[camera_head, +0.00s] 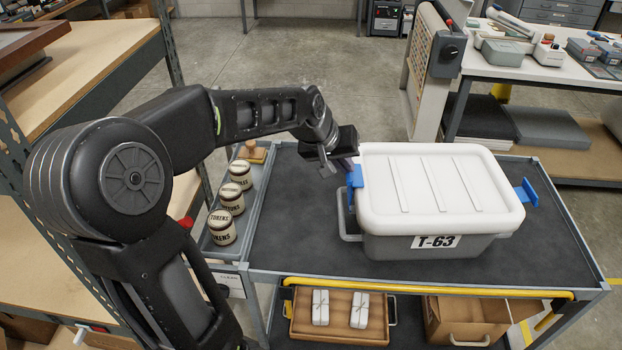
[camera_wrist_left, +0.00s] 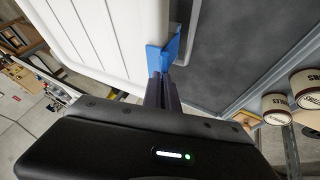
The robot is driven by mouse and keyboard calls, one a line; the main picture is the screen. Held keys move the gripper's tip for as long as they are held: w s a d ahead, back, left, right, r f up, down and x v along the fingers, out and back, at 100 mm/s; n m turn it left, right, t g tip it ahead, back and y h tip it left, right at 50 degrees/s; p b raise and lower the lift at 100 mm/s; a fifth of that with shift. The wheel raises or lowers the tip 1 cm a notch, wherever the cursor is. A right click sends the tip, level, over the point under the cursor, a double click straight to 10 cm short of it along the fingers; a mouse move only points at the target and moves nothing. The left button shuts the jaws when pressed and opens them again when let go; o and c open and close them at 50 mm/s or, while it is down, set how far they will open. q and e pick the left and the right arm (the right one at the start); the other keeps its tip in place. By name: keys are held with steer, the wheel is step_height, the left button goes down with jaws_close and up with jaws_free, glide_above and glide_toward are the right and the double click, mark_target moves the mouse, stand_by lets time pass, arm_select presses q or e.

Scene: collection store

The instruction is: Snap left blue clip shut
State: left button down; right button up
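A grey tote with a white lid (camera_head: 440,190), labelled T-63, stands on the cart's dark top. The left blue clip (camera_head: 354,184) is at the left end of the lid, close to the tote's side; I cannot tell whether it is latched. The right blue clip (camera_head: 526,192) sticks outward from the other end. My left gripper (camera_head: 342,164) is at the left clip from above and outside. In the left wrist view its fingers (camera_wrist_left: 162,90) are together, tips at the blue clip (camera_wrist_left: 162,56), seemingly touching it, with nothing seen between them. My right gripper is not in view.
A wire handle (camera_head: 347,222) is at the tote's left side. The cart top (camera_head: 300,225) is clear around the tote. A shelf rack stands at left.

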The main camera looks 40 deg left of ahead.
arm_select(q)
steer(key=shift+d, duration=0.1)
stand_by(0.3)
steer(key=shift+r+p, duration=0.55)
steer(key=shift+r, duration=0.2)
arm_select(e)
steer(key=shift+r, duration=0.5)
